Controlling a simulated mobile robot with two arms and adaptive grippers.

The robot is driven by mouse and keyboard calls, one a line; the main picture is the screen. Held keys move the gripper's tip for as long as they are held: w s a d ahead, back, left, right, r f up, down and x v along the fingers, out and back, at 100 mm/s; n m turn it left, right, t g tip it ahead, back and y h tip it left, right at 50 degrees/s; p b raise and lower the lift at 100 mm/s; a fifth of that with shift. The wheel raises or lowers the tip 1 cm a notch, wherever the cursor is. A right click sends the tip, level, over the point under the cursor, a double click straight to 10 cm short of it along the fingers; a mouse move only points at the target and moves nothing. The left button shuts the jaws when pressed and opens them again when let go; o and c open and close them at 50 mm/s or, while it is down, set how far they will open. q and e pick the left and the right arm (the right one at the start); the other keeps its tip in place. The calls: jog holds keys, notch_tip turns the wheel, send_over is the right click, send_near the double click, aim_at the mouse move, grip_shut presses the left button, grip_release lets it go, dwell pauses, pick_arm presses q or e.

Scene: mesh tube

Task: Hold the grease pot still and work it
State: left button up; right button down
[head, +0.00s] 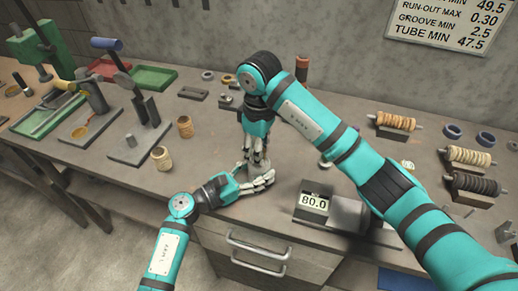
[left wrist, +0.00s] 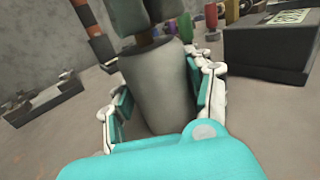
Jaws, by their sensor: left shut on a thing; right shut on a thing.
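The grease pot is a plain grey cylinder (left wrist: 155,88) that fills the middle of the left wrist view. My left gripper (head: 260,181) is shut around its sides, with fingers on both sides of it. In the head view the fingers hide most of the pot near the bench's front edge. My right gripper (head: 257,156) comes down from above, directly over the pot, and is shut on a brown part (left wrist: 158,33) at the pot's top. The gripper hides most of that part. Whether it is a handle or a lid I cannot tell.
A device reading 80.0 (head: 314,202) stands right of the pot. Stands with wound rolls (head: 468,157) sit farther right. Two tan mesh tubes (head: 162,158) (head: 185,126) and a grey tool stand (head: 138,142) are to the left.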

jog(key=c, duration=0.9)
grip_release()
jog(key=shift+c, duration=0.2)
